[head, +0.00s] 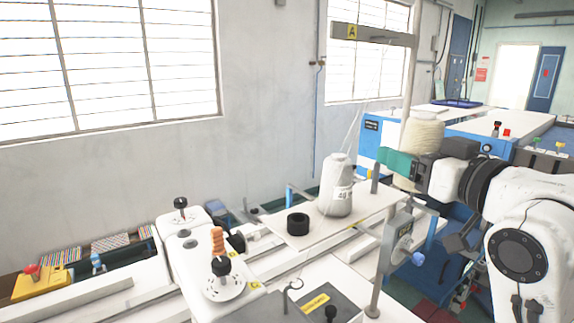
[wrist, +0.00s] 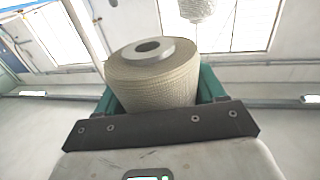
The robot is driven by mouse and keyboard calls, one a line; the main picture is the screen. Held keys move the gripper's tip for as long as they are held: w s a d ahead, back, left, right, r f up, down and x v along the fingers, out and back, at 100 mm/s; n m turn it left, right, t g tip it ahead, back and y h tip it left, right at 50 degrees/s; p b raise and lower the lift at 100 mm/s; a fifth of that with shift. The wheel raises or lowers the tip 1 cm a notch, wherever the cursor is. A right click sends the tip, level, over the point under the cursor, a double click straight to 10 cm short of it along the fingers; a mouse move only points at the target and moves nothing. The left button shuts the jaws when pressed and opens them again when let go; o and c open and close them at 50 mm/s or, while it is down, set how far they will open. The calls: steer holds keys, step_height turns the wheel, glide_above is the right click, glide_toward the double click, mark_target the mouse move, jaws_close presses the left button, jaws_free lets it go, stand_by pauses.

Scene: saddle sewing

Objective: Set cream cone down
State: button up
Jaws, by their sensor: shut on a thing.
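The cream cone (head: 423,134) of thread is upright in the head view, at the right end of the white sewing table (head: 268,262). My gripper (head: 398,163), with green fingers, is shut around it. In the wrist view the cone (wrist: 152,88) sits between the two green fingers (wrist: 207,84), its grey core end facing the camera.
A pale grey cone (head: 338,186) stands on the table, left of my gripper. A black round piece (head: 298,224) lies beside it. A metal post (head: 385,250) rises close by on the near side. A blue and white machine (head: 465,133) stands behind.

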steer(key=s+d+f+m+h, duration=0.1)
steer(key=s+f, duration=0.4)
steer(key=f, duration=1.3)
steer(key=s+d+f+m+t+h, duration=0.1)
steer(key=s+d+f+h, duration=0.3)
steer(key=f, duration=1.4)
steer(key=s+d+f+m+h, duration=0.2)
steer(key=s+f, duration=0.6)
steer(key=f, duration=1.1)
steer(key=shift+s+d+m, duration=0.15)
steer(key=shift+d+m, duration=0.15)
steer(key=shift+m, duration=0.1)
steer(key=shift+s+d+f+t, duration=0.1)
steer(key=shift+s+d+t, duration=0.1)
steer(key=shift+s+t, duration=0.1)
steer(key=shift+w+a, duration=0.15)
steer(key=shift+w, duration=0.1)
steer(key=f+b, duration=0.1)
steer(key=b, duration=0.1)
steer(key=f+b, duration=0.1)
steer(key=f, duration=0.1)
steer(key=f+b, duration=0.2)
steer(key=shift+w+a+b, duration=0.25)
steer(key=shift+w+b, duration=0.05)
